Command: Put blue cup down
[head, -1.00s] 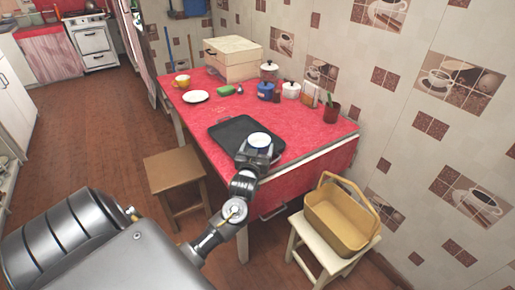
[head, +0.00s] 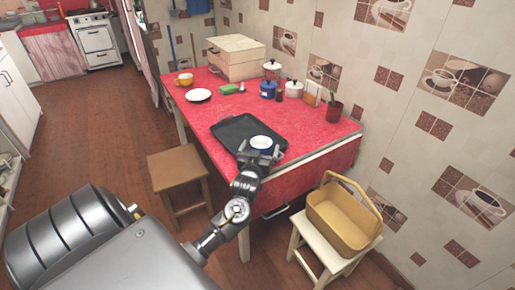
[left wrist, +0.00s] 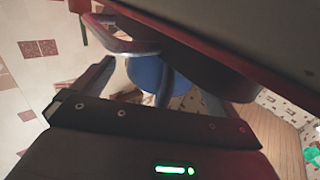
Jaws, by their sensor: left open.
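The blue cup (head: 261,142), with a pale inside, is at the front right part of the black tray (head: 228,127) on the red table. My left gripper (head: 260,154) is at the near side of the cup, with its fingers open and spread about it. The left wrist view shows the cup's blue side (left wrist: 146,73) between the fingers, partly hidden by them. I cannot tell whether a finger touches it. My right gripper is in neither view.
A white plate (head: 198,95), a yellow cup (head: 185,79) and a green sponge (head: 226,89) lie farther back on the red table (head: 316,140). Jars and a box stand along the wall.

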